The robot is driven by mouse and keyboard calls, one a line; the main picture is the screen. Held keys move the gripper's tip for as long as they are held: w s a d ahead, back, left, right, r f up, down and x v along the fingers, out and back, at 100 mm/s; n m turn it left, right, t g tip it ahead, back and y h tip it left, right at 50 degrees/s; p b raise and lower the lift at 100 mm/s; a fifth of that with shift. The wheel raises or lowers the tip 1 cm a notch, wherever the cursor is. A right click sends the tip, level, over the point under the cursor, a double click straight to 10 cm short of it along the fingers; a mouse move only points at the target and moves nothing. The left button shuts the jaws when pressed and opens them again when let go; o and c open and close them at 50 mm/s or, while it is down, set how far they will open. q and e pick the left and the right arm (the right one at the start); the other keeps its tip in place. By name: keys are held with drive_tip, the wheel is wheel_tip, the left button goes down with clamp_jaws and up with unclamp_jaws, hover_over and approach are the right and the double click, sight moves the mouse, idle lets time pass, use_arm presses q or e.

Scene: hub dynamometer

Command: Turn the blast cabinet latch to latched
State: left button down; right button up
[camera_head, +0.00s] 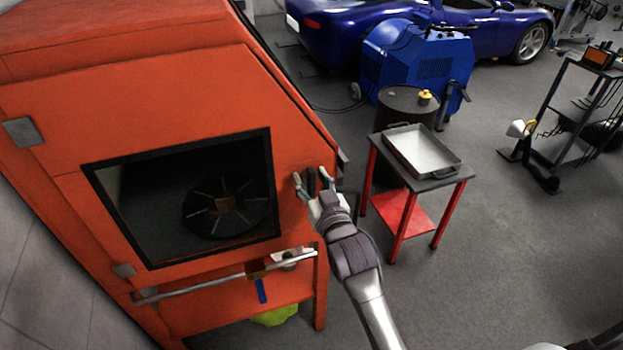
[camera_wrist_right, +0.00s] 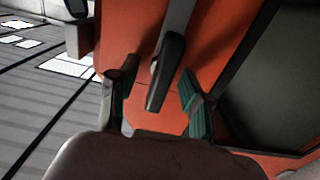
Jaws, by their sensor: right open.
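The blast cabinet (camera_head: 150,60) is a large orange box with a dark window (camera_head: 190,195) in its closed front door. Its latch (camera_wrist_right: 166,72) is a dark lever on the door's edge, seen in the right wrist view slanting a little from upright. In the head view the latch (camera_head: 311,182) is a small dark piece, largely hidden by my fingers. My right gripper (camera_head: 313,180) is open at the door's right edge. In the wrist view its green-padded fingers (camera_wrist_right: 156,98) stand either side of the lever's lower end, with a gap on both sides. My left gripper is not in view.
A rail (camera_head: 215,278) crosses the cabinet front below the window. A red cart (camera_head: 408,215) with a metal tray (camera_head: 420,150) stands just right of the cabinet. Behind it are a dark drum (camera_head: 405,100) and a blue machine (camera_head: 415,65). The floor at right front is clear.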

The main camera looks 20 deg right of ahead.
clamp_jaws()
idle(0.3)
drive_tip(key=n+p, duration=0.1)
drive_tip(key=n, duration=0.2)
drive_tip(key=shift+r+p, duration=0.15)
drive_tip(key=shift+p, duration=0.25)
drive_tip(key=n+p, duration=0.1)
drive_tip(key=n, duration=0.3)
drive_tip(key=shift+a, duration=0.2)
drive_tip(key=n, duration=0.2)
drive_tip(key=n+p, duration=0.1)
drive_tip(key=n, duration=0.3)
drive_tip(key=shift+a+f, duration=0.15)
drive_tip(key=shift+f, duration=0.15)
drive_tip(key=n+p, duration=0.1)
drive_tip(key=n, duration=0.3)
drive_tip(key=shift+f+n, duration=0.15)
drive_tip(key=shift+n, duration=0.25)
